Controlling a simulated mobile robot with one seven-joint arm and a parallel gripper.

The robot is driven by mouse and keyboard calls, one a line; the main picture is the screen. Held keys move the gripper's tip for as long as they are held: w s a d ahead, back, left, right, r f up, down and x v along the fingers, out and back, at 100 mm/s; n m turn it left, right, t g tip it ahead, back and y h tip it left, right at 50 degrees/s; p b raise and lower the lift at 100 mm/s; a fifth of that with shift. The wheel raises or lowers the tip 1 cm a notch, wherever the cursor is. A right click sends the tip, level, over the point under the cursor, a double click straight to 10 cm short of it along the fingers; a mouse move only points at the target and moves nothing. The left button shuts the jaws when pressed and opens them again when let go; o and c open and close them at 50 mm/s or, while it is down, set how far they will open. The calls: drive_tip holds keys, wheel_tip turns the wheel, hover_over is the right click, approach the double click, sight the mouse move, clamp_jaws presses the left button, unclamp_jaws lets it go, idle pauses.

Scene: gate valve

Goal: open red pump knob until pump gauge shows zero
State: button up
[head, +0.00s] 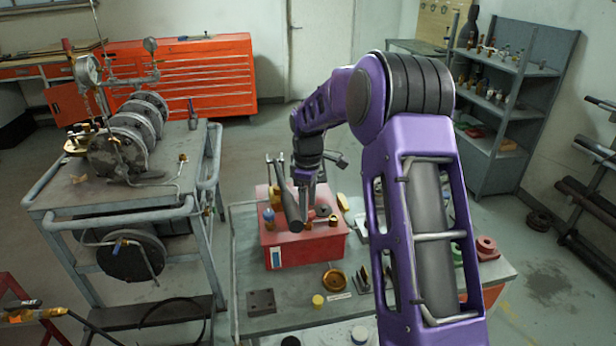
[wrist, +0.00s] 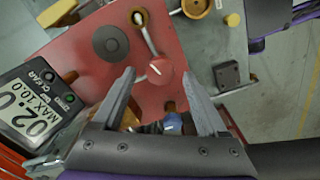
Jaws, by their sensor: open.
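The red knob (wrist: 160,71) sits on the top of the red pump box (wrist: 95,72) in the wrist view, with a pale mark on its face. My gripper (wrist: 157,74) is open and empty, with a fingertip on either side of the knob in this view; I cannot tell whether they touch it. The digital pump gauge (wrist: 38,108) is at the left, tilted and partly cut off; its large digits seem to read about 2.0. In the head view the red box (head: 285,252) stands on the workbench, and I cannot make out the knob there.
A brass wheel (head: 334,280), a yellow cap (head: 318,300) and a dark block (head: 261,302) lie on the bench. A grey cart (head: 75,192) with valves stands at the left.

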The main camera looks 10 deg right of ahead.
wheel_tip(320, 180, up, 16)
idle(0.3)
drive_tip(key=shift+r, duration=0.1)
